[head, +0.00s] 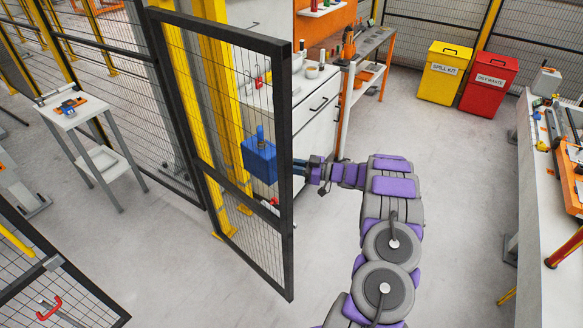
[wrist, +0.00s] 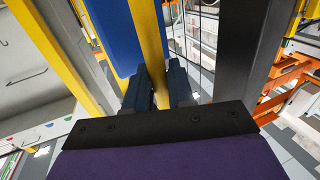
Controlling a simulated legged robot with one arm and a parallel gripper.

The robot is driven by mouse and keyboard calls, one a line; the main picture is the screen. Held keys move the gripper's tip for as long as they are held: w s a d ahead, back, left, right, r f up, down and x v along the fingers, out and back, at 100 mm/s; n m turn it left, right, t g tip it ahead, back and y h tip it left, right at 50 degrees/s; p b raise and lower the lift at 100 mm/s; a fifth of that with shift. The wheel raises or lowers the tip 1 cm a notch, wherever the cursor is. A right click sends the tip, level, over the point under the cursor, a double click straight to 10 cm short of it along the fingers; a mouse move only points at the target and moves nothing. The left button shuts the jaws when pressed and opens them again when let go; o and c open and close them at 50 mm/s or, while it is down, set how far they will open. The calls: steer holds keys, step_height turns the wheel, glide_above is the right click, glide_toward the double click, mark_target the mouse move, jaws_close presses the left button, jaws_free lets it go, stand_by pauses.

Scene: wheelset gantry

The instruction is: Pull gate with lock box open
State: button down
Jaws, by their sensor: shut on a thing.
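The gate (head: 288,130) is a black-framed wire mesh panel, upright in the middle of the head view. A blue lock box (head: 260,158) with a blue knob on top is at its right side, seen through the mesh. My gripper (head: 313,172) is at the gate's right edge beside the box. In the wrist view my gripper (wrist: 158,75) has its two dark fingers on either side of a yellow bar (wrist: 151,30) and is shut on it. The blue lock box (wrist: 110,30) is just left of the bar. The gate's far side is partly hidden.
A small white side table (head: 75,110) stands left of the gate. White drawers (head: 312,120) and an orange-framed bench (head: 362,50) are behind it. Yellow (head: 444,72) and red (head: 489,84) bins stand at the back. A workbench (head: 540,200) lines the right. The middle floor is clear.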

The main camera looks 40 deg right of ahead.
steer(key=shift+w+d+r, duration=0.2)
steer(key=shift+w+d, duration=0.05)
steer(key=shift+w, duration=0.05)
steer(key=c, duration=1.3)
jaws_free()
steer(key=shift+w, duration=0.1)
steer(key=shift+o, duration=1)
steer(key=shift+w+a+f, duration=0.15)
steer(key=shift+w+f, duration=0.05)
steer(key=v, duration=1.7)
steer(key=shift+s+d, duration=0.25)
steer(key=shift+d, duration=0.05)
